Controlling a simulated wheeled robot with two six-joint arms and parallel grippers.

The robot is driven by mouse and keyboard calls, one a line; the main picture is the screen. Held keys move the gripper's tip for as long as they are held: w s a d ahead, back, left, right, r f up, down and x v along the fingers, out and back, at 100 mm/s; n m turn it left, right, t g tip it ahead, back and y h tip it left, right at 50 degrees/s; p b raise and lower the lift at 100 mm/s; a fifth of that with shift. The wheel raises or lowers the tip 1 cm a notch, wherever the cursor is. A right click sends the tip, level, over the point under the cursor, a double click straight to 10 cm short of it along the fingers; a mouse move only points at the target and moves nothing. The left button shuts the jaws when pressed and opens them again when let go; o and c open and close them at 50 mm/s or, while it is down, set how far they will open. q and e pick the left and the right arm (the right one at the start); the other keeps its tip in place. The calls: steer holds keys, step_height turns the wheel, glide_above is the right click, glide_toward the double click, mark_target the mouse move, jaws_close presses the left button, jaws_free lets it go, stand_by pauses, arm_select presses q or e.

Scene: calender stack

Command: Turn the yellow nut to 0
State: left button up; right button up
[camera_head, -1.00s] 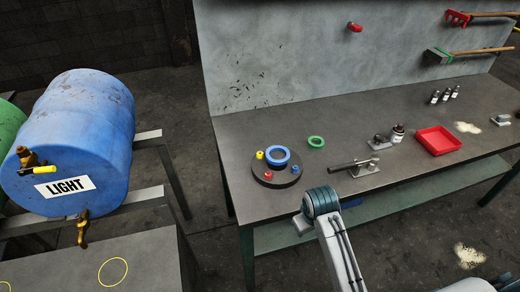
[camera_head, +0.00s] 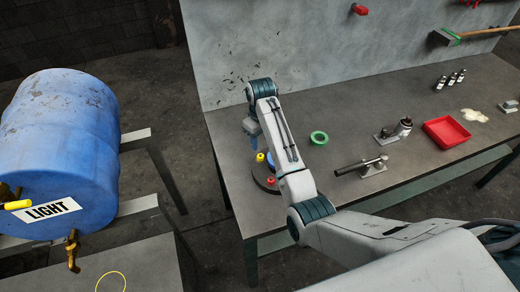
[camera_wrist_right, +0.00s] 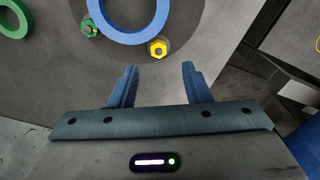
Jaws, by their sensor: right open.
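The yellow nut (camera_wrist_right: 158,47) sits on a dark round disc (camera_wrist_right: 185,22), just beyond my fingertips in the right wrist view. The nut (camera_head: 260,157) also shows in the head view, at the disc's far left. My right gripper (camera_wrist_right: 160,67) is open and empty, with the nut ahead of the gap between its fingers and apart from them. In the head view the right gripper (camera_head: 252,134) hangs over the bench near the disc. A blue ring (camera_wrist_right: 148,36) and a green nut (camera_wrist_right: 90,28) are on the disc. No number marks can be read. My left gripper is out of view.
A red knob (camera_head: 270,182) is on the disc. A green ring (camera_head: 319,138), a metal lever fixture (camera_head: 370,168) and a red tray (camera_head: 446,132) stand right on the bench (camera_head: 225,150). A blue barrel (camera_head: 62,140) is at left.

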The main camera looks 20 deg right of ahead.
mark_target(260, 155)
step_height(260, 155, down, 3)
steer(key=shift+f+p, duration=0.2)
steer(key=shift+p, duration=0.35)
steer(key=shift+w+f, duration=0.15)
steer(key=shift+f, duration=0.8)
step_height(260, 155, down, 3)
steer(key=shift+w+r+p, duration=0.1)
steer(key=shift+p, duration=0.35)
steer(key=shift+c, duration=0.4)
steer(key=c, duration=0.7)
jaws_close()
steer(key=shift+m, duration=0.3)
steer(key=m, duration=1.3)
steer(key=shift+m, duration=0.3)
steer(key=m, duration=0.7)
steer(key=shift+w, duration=0.1)
steer(key=m, duration=0.3)
steer(key=shift+m, duration=0.4)
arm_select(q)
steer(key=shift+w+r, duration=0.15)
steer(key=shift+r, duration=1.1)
arm_select(e)
steer(key=shift+m, duration=1.7)
